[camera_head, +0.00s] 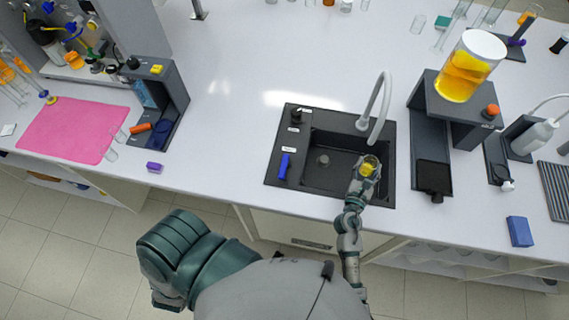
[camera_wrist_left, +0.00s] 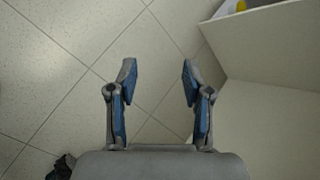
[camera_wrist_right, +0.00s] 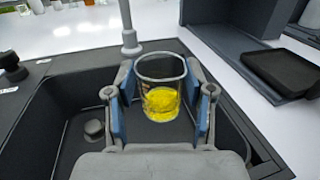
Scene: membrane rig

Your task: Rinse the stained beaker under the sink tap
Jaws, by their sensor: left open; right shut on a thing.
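The stained beaker (camera_wrist_right: 160,88) is a clear glass with a yellow stain low inside. My right gripper (camera_wrist_right: 160,100) is shut on it, with one blue-padded finger on each side. In the head view the beaker (camera_head: 370,165) is over the right part of the black sink (camera_head: 330,178), near the grey tap (camera_head: 378,108). The tap column (camera_wrist_right: 130,30) rises just behind the beaker in the right wrist view; whether water runs cannot be told. My left gripper (camera_wrist_left: 158,85) is open and empty above the tiled floor.
A blue handle (camera_head: 284,166) and a black knob (camera_head: 296,116) sit on the sink's left rim. A dark stand with an orange-filled vessel (camera_head: 470,66) is to the right. A pink mat (camera_head: 75,130) lies far left. The bench left of the sink is mostly clear.

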